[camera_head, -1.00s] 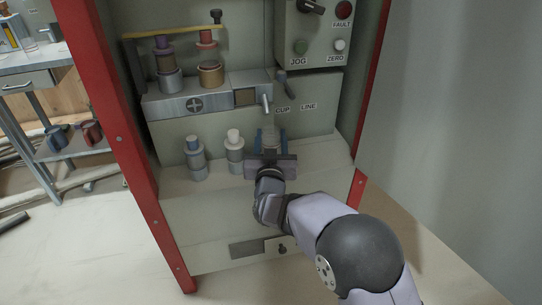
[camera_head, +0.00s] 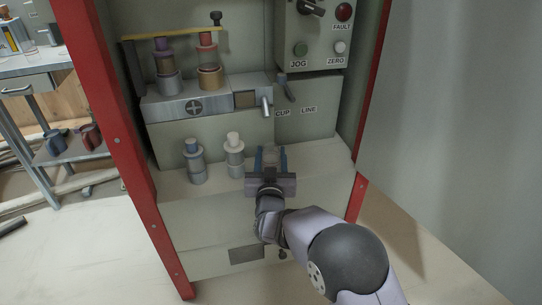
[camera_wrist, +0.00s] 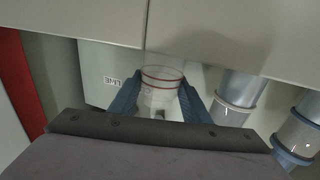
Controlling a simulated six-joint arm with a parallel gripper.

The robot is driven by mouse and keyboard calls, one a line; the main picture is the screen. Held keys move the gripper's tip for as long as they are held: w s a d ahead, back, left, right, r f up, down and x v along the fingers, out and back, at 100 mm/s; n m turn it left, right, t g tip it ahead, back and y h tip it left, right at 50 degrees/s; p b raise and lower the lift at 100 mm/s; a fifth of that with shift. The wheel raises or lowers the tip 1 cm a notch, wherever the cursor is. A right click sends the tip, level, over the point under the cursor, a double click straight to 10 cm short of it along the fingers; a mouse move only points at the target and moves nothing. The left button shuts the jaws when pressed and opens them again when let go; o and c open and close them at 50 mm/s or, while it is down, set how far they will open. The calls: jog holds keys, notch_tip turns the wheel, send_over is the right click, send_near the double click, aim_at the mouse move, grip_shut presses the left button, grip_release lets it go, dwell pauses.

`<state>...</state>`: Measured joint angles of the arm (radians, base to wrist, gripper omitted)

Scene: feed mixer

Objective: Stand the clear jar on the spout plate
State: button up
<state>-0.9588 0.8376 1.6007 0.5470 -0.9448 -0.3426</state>
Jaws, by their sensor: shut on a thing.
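The clear jar (camera_wrist: 162,82), with a red line around it, is between the two blue fingers of my gripper (camera_wrist: 158,97) in the wrist view. In the head view my gripper (camera_head: 270,157) is shut on it, low over the ledge in front of the cabinet, below and in front of the metal spout (camera_head: 266,106). The jar's lower part is hard to make out. I cannot pick out the spout plate; my gripper and wrist cover part of the ledge.
Two grey bottles, one with a blue cap (camera_head: 194,161) and one with a white cap (camera_head: 234,155), stand on the ledge (camera_head: 325,160) to the left of my gripper. The ledge is clear to the right. Red posts (camera_head: 128,160) border the cabinet.

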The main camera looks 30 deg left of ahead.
jog(key=shift+f, duration=0.15)
jog(key=o, duration=1)
jog(key=shift+o, duration=0.2)
jog(key=shift+r, duration=0.25)
jog(key=shift+s+d+f, duration=0.1)
jog(key=shift+s+d, duration=0.05)
jog(key=shift+s, duration=0.15)
jog(key=p+v, duration=0.2)
jog(key=v, duration=0.9)
jog(key=shift+s+d, duration=0.15)
jog(key=shift+s, duration=0.05)
